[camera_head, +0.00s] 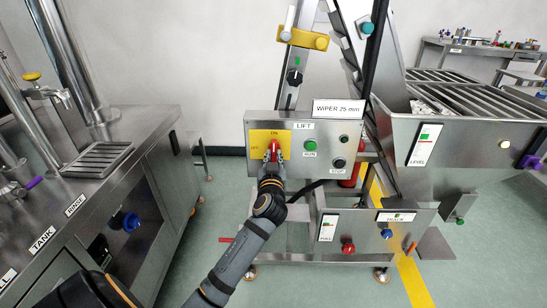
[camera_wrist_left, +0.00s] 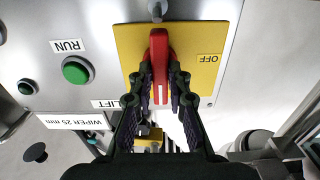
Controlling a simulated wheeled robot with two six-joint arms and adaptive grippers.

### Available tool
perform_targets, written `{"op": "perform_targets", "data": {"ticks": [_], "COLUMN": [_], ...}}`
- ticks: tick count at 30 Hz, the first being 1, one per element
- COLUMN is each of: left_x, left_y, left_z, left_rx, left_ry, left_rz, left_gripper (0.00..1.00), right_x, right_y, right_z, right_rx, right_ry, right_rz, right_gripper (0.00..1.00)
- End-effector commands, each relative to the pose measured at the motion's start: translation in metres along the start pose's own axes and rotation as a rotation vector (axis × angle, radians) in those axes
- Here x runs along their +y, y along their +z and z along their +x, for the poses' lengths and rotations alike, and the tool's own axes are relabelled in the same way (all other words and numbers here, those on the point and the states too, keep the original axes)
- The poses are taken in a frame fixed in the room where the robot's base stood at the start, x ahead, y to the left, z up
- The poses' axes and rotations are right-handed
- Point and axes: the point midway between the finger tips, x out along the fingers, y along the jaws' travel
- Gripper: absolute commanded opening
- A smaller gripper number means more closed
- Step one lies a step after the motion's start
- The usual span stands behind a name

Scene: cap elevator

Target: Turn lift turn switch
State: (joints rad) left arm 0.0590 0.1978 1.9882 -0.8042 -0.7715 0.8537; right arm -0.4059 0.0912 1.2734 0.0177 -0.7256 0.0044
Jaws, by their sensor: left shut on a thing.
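The red turn switch (camera_head: 274,147) sits on a yellow plate (camera_head: 257,138) at the left of the grey LIFT control panel (camera_head: 226,128). The plate is marked ON at its top and OFF at its left. My left gripper (camera_head: 273,158) is at the switch, shut on its red handle. In the left wrist view the red handle (camera_wrist_left: 160,60) stands roughly upright in the picture between my two fingertips (camera_wrist_left: 160,84), with a white mark on it. OFF shows at its right there; the ON label is hidden. My right gripper is out of view.
A green RUN button (camera_head: 310,145) and a black knob (camera_head: 339,163) are right of the switch. A steel counter (camera_head: 150,120) stands at the left. The inclined lift frame and a slatted hopper (camera_head: 460,130) are at the right.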

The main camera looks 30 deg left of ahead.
Motion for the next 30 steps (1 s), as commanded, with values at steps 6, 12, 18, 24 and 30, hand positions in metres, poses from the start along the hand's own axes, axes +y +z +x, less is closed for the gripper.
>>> {"op": "perform_targets", "data": {"ticks": [6, 12, 18, 24, 30], "left_x": [0.000, 0.000, 0.000, 0.001, 0.000], "left_y": [0.002, 0.001, 0.001, 0.001, 0.002], "left_z": [0.000, 0.000, 0.000, -0.011, -0.050], "left_rx": [-0.003, -0.002, -0.001, -0.002, -0.005], "left_ry": [-0.001, -0.001, -0.001, 0.001, -0.001], "left_rz": [0.003, 0.002, 0.001, -0.001, -0.004], "left_gripper": [0.00, 0.38, 0.40, 0.40, 0.40], "right_x": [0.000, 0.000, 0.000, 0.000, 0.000], "right_y": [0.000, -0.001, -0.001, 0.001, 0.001], "right_z": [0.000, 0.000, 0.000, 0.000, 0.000], "right_rx": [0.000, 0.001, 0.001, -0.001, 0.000], "right_ry": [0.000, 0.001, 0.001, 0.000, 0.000], "right_rz": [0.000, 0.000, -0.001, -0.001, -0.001], "right_gripper": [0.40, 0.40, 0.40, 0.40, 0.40]}}
